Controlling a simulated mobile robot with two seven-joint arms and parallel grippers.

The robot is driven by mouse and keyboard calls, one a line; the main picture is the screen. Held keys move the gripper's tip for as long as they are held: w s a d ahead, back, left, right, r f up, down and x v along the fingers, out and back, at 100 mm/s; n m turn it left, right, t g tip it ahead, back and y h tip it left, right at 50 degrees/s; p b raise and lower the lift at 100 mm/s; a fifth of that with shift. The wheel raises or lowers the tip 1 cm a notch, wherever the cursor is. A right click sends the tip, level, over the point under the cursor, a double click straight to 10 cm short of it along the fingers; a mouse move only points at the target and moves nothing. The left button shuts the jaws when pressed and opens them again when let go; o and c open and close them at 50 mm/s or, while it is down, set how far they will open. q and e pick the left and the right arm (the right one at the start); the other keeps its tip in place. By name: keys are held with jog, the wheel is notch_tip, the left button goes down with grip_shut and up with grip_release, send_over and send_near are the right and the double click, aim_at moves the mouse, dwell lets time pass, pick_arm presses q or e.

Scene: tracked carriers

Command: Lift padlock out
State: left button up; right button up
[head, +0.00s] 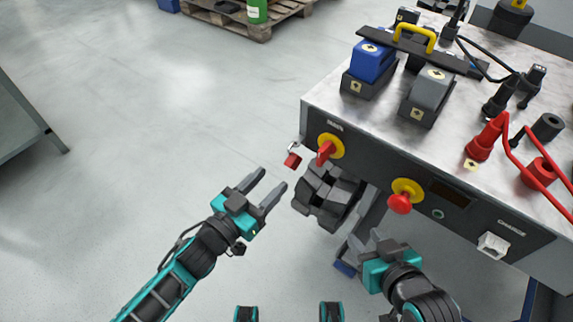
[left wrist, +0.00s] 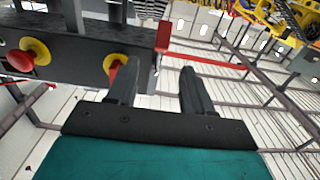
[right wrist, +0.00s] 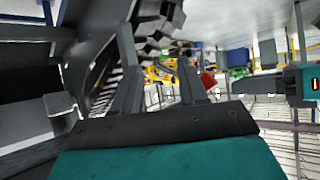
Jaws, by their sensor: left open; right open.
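A small red padlock (head: 292,160) with a pale shackle hangs at the left front corner of the metal-topped cabinet, just left of a red rotary switch (head: 326,152) on a yellow disc. In the left wrist view the red padlock (left wrist: 163,36) shows above and between the fingertips; whether its shackle is closed is unclear. My left gripper (head: 274,184) is open and empty, a little below and left of the padlock, apart from it. My right gripper (head: 367,240) is open and empty, low in front of the cabinet. The padlock also shows in the right wrist view (right wrist: 208,80).
The cabinet top (head: 335,93) carries a blue block (head: 372,61), a grey block (head: 431,90) and red and black plugs with cables. A red mushroom button (head: 400,203) sticks out of the front panel. Dark blocky parts (head: 328,194) hang below the switch.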

aim_at(290, 161)
pick_arm(q)
jog(key=b+x, duration=0.1)
jog(key=x, duration=0.7)
jog(key=shift+w+d+b, duration=0.2)
jog(key=shift+w+b, duration=0.15)
jog(key=shift+b, duration=0.05)
jog(key=shift+c, duration=0.2)
grip_shut()
